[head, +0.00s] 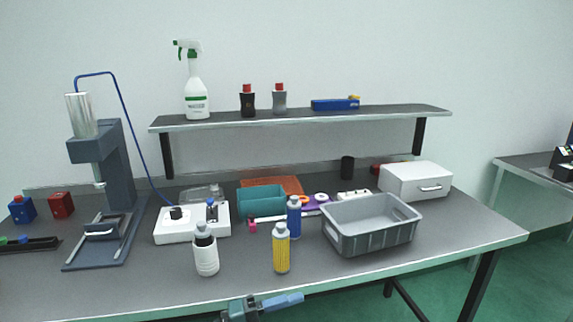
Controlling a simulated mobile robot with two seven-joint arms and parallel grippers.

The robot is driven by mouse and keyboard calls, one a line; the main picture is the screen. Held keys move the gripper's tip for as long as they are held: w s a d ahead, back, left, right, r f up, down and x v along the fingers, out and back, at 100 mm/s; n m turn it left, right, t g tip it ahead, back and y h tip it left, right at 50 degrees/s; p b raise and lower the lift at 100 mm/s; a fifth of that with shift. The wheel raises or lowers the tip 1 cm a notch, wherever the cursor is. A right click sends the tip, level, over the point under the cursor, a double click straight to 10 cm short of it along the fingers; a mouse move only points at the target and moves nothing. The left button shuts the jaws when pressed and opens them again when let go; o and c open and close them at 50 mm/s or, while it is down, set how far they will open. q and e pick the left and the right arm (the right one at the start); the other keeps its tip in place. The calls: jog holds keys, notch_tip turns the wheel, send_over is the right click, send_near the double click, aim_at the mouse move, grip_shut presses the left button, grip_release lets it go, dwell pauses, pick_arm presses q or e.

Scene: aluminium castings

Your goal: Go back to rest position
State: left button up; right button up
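Neither of my grippers shows in the head view, and no part of my arms can be made out. The workbench (350,268) in front of me is grey and carries several objects. A grey crate (372,238) stands at its right and looks empty.
A blue-grey press (120,170) stands at the left. A white drawer box (415,181) is at the back right, and a teal bin (262,200) at the back middle. A raised shelf (310,116) holds bottles. A blue vise-like tool (262,306) is at the front edge.

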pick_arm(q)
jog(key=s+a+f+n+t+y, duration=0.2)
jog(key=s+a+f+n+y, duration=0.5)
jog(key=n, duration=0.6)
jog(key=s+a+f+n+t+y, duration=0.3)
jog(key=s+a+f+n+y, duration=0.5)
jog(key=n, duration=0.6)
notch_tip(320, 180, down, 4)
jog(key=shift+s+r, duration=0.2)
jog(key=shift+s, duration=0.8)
